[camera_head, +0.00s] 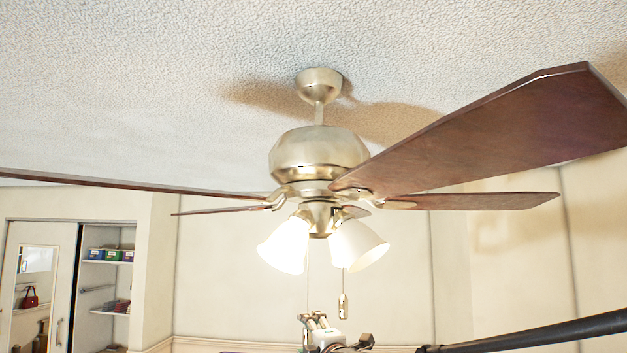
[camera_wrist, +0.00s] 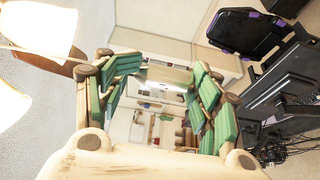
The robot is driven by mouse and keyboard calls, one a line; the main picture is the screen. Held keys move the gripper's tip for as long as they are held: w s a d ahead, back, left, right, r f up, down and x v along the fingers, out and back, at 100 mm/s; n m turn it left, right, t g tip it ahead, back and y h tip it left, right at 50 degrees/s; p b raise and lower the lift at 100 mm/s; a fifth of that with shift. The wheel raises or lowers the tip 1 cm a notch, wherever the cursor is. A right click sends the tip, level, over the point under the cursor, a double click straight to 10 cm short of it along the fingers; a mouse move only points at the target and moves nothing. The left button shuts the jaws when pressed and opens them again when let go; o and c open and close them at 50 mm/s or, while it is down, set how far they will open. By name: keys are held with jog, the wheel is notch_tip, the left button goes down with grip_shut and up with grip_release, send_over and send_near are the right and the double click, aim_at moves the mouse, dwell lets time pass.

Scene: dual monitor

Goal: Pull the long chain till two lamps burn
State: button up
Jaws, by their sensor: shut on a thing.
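The brass ceiling fan (camera_head: 318,153) hangs with two white lamp shades showing, a left one (camera_head: 285,246) and a right one (camera_head: 357,245). Both look bright, the left one brighter; I cannot tell whether other lamps are hidden behind. The long chain (camera_head: 308,268) runs thin and straight from under the fan down to my gripper (camera_head: 316,321). A shorter chain with a pull (camera_head: 343,304) hangs free to its right. In the wrist view my gripper (camera_wrist: 165,82) has its green-padded fingers around the long chain's pull (camera_wrist: 164,75). A lamp shade (camera_wrist: 45,22) shows at upper left there.
Dark wooden blades (camera_head: 500,130) spread around the fan, above my gripper. A closet with shelves (camera_head: 108,262) stands at far left. The wrist view shows a black and purple chair (camera_wrist: 250,32) and a dark desk (camera_wrist: 285,95) at right.

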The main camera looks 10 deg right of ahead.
jog(key=s+d, duration=0.1)
jog(key=s, duration=0.5)
jog(key=shift+s, duration=0.35)
jog(key=shift+d, duration=0.1)
jog(key=s+d+f+m+g+h+b, duration=0.1)
jog(key=s+d+f+m+h+b, duration=0.1)
jog(key=s+d+f+m+b, duration=0.6)
jog(key=s+f+m+g+h+b, duration=0.2)
jog(key=s+f+h+b, duration=0.3)
jog(key=f, duration=0.7)
jog(key=s+d+f+m+g+b, duration=0.1)
jog(key=s+d+f+m+b, duration=0.3)
jog(key=f+b, duration=0.5)
jog(key=s+a+f+m+g+y+b, duration=0.1)
jog(key=s+f+b, duration=0.4)
jog(key=f, duration=0.6)
jog(key=s+a+f+m+g+y+b, duration=0.1)
jog(key=s+a+f+m+g+b, duration=0.1)
jog(key=s+f, duration=0.5)
jog(key=s+a+f+m+g+y+b, duration=0.1)
jog(key=s+f+b, duration=0.6)
jog(key=f, duration=0.8)
jog(key=a+m+g, duration=0.1)
jog(key=m+g, duration=0.1)
jog(key=shift+a+g+y+b, duration=0.3)
jog(key=shift+g+y+b, duration=0.05)
jog(key=shift+g+y, duration=0.05)
